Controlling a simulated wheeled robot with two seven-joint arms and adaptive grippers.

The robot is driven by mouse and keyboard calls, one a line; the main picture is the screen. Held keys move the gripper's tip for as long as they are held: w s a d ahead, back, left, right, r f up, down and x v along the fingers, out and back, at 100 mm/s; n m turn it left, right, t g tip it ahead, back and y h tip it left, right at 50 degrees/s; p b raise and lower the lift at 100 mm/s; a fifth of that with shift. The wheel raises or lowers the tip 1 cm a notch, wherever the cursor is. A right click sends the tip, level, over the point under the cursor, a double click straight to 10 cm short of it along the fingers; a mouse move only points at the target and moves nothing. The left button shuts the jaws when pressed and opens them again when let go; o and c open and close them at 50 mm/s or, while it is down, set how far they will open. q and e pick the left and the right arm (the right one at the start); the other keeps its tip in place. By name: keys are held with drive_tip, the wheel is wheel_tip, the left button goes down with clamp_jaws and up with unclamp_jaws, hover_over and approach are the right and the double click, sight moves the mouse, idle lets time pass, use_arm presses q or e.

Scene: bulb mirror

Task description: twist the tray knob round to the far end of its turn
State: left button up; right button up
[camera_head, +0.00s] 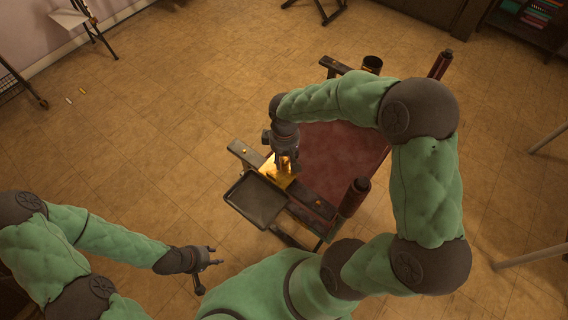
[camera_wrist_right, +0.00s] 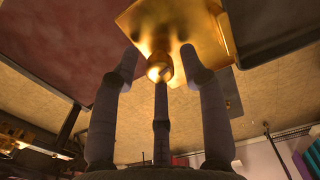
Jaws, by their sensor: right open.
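The tray (camera_head: 257,199) is dark, shallow and rectangular, and is fixed at the near left edge of the red-topped stand. A gold bracket (camera_head: 270,172) joins it to the stand and shows large in the right wrist view (camera_wrist_right: 180,25). The round gold tray knob (camera_wrist_right: 160,67) sits under the bracket in the right wrist view. My right gripper (camera_head: 288,166) is over the bracket, its open fingers spread around the knob; contact cannot be told. In the head view the gripper hides the knob. My left gripper (camera_head: 208,270) is open and empty, left of and nearer than the tray.
The stand's dark red panel (camera_head: 343,160) lies right of the bracket, under my right arm. Dark red cylinders (camera_head: 354,197) stand at its edges, and a dark cup (camera_head: 372,64) is at the far end.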

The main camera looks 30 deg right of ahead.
drive_tip(key=shift+f, duration=0.25)
drive_tip(key=shift+m+b, duration=0.4)
drive_tip(key=shift+m, duration=0.6)
drive_tip(key=shift+m+b, duration=0.5)
drive_tip(key=shift+m, duration=1.3)
